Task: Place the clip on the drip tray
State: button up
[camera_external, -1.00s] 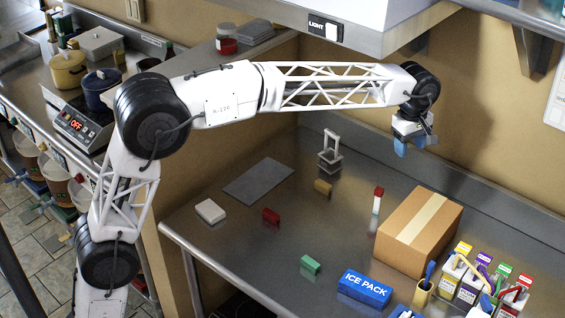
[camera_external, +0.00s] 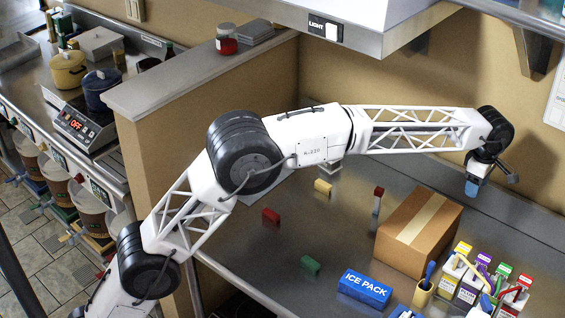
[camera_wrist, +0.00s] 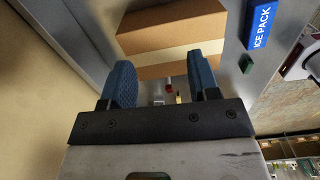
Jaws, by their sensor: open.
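My gripper (camera_external: 472,187) is open and empty, high at the right beyond the cardboard box. In the wrist view its two blue fingers (camera_wrist: 163,84) stand apart with nothing held between them. I cannot make out for certain which thing is the clip. Small blocks lie on the steel table: a red one (camera_external: 271,216), a tan one (camera_external: 323,187), a green one (camera_external: 311,264) and a standing red-and-white one (camera_external: 377,200). A flat grey sheet, possibly the drip tray (camera_external: 251,200), is mostly hidden behind my arm.
The cardboard box (camera_external: 418,233) stands at the table's right, with a blue ice pack (camera_external: 364,288) in front. Colourful cartons (camera_external: 468,287) and a tool cup (camera_external: 422,294) crowd the right front. A hood (camera_external: 375,25) hangs above. Several buckets (camera_external: 55,178) stand at the left.

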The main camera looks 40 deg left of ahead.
jog(key=f, duration=0.7)
jog(key=d+f, duration=0.1)
jog(key=f, duration=0.6)
jog(key=d+f, duration=0.1)
jog(key=f, duration=0.6)
jog(key=shift+w, duration=0.2)
jog(key=shift+f, duration=0.15)
jog(key=shift+f, duration=1.15)
jog(key=shift+f, duration=0.15)
jog(key=shift+a+f, duration=0.1)
jog(key=shift+f, duration=2.35)
jog(key=shift+c, duration=0.4)
